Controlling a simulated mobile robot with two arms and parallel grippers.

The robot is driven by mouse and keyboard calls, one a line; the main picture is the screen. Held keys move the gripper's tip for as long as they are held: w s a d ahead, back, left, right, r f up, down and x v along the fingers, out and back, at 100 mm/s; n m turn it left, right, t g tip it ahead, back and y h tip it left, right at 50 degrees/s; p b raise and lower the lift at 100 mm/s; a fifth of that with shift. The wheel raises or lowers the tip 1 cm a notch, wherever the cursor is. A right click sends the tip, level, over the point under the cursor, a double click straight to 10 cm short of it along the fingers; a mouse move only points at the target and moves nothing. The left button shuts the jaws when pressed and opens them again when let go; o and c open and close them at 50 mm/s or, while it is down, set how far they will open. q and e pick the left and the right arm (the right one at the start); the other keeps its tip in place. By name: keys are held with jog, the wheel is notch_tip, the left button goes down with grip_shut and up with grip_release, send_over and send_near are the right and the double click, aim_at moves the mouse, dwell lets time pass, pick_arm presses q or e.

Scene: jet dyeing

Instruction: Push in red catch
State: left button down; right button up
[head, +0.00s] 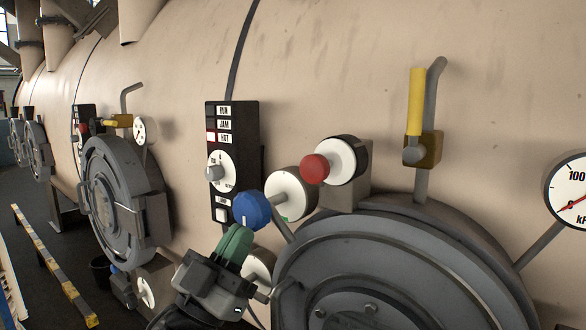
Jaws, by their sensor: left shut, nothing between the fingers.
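The red catch (315,168) is a round red knob standing out from a white disc (345,160) on a dark cylinder, above the large grey round door (400,265). My left gripper (238,238) is low in the middle of the head view. Its green fingers are shut and empty. They are below and left of the red catch, apart from it in the picture. The fingertips are just under a blue knob (252,209); I cannot tell whether they touch it. My right gripper is not in view.
A black control panel (232,130) with a dial and RUN, JAM and HOT labels stands left of the catch. A yellow-handled valve (416,100) and a pressure gauge (570,192) are at right. A second grey door (120,205) is further left.

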pick_arm(q)
jog(key=s+d+r+m+g, duration=0.6)
jog(key=m+g, duration=0.6)
jog(key=s+d+r+m+g, duration=0.5)
jog(key=s+m+g, duration=0.2)
jog(key=m+g, duration=0.55)
jog(key=w+a+r+n+t+y, duration=0.1)
jog(key=a+r+n+t+y, duration=0.75)
jog(key=n+t+y, duration=0.2)
jog(key=m+p, duration=0.1)
jog(key=p, duration=0.4)
send_near(310, 178)
jog(key=shift+y, duration=0.35)
jog(key=x, duration=0.5)
jog(key=shift+s+d+f, duration=0.1)
jog(key=shift+d+f, duration=0.05)
jog(key=shift+f, duration=0.05)
jog(key=shift+w+d+f+p, duration=0.15)
jog(key=shift+w+d+p, duration=0.2)
jog(key=shift+w+d, duration=0.1)
